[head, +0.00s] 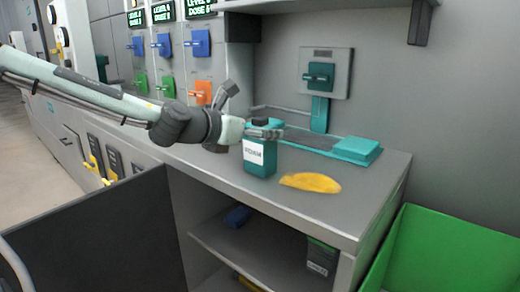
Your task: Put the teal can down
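The teal can (260,157), with a white label reading FOAM and a dark cap, is upright over the grey counter (225,167). I cannot tell whether its base touches the counter. My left gripper (264,133) reaches in from the left and is shut on the can's upper part, just below the cap. The fingers hide part of the can's top. My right gripper is not in view.
A flat yellow patch (310,183) lies right of the can. A teal block (357,150) sits farther back, below a wall switch (320,75). A green bin (450,255) stands at right. The shelf below holds a dark can (322,257) and a blue item (238,216).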

